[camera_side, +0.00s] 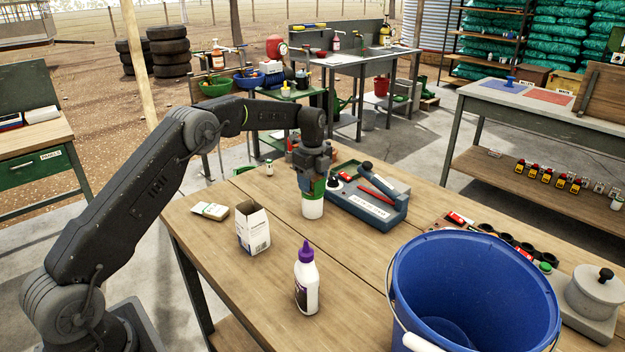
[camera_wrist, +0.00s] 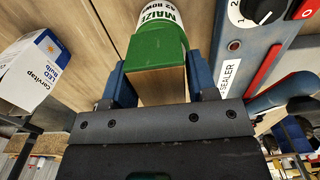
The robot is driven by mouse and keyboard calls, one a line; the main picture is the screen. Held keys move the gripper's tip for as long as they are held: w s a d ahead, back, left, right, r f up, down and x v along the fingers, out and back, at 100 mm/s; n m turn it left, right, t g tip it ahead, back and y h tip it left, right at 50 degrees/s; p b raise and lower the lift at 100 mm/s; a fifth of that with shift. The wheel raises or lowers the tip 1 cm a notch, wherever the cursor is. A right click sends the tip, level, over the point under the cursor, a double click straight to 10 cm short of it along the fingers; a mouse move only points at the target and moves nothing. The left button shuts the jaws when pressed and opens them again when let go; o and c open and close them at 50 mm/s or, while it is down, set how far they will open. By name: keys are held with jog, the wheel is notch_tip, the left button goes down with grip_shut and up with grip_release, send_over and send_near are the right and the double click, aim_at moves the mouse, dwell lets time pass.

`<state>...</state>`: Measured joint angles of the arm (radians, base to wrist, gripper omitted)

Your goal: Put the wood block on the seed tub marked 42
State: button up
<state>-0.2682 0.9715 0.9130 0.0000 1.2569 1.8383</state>
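A wood block (camera_wrist: 160,86) sits between the two blue fingers of my gripper (camera_wrist: 157,68) in the wrist view, with a finger against each side. The white seed tub (camera_wrist: 160,15) with a green top lies just beyond the block. Its label shows a maize word and what looks like 42. In the side view the tub (camera_side: 312,208) stands upright on the bench, directly under my gripper (camera_side: 312,178). The block cannot be made out there. Whether the block touches the tub's top is unclear.
A sealer machine (camera_side: 368,204) stands close to the tub's right. A white carton (camera_side: 253,229), a purple-capped bottle (camera_side: 307,280) and a small packet (camera_side: 210,211) stand nearby on the bench (camera_side: 205,245). A large blue bucket (camera_side: 475,300) fills the front right.

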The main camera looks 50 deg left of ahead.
aim_at(313, 176)
jog(key=shift+o, duration=1.4)
jog(key=shift+r, duration=0.1)
notch_tip(313, 176, up, 12)
jog(key=s+d+r+n+t, duration=0.1)
jog(key=s+d+r+n, duration=0.4)
jog(key=s, duration=0.3)
jog(key=s+d+r+n+t, duration=0.2)
jog(key=s+d+r+n, duration=0.1)
jog(key=s+d+r, duration=0.3)
jog(key=s+d+f+n+t, duration=0.1)
jog(key=s+f+n, duration=0.1)
jog(key=s, duration=0.6)
jog(key=s+d+f+n, duration=0.2)
jog(key=s+f+n, duration=0.1)
jog(key=s, duration=0.5)
jog(key=s+d+f+n+t, duration=0.1)
jog(key=s+d+f+n, duration=0.1)
jog(key=s+n, duration=0.3)
jog(key=s, duration=0.3)
jog(key=shift+f+t, duration=0.15)
jog(key=shift+t, duration=0.15)
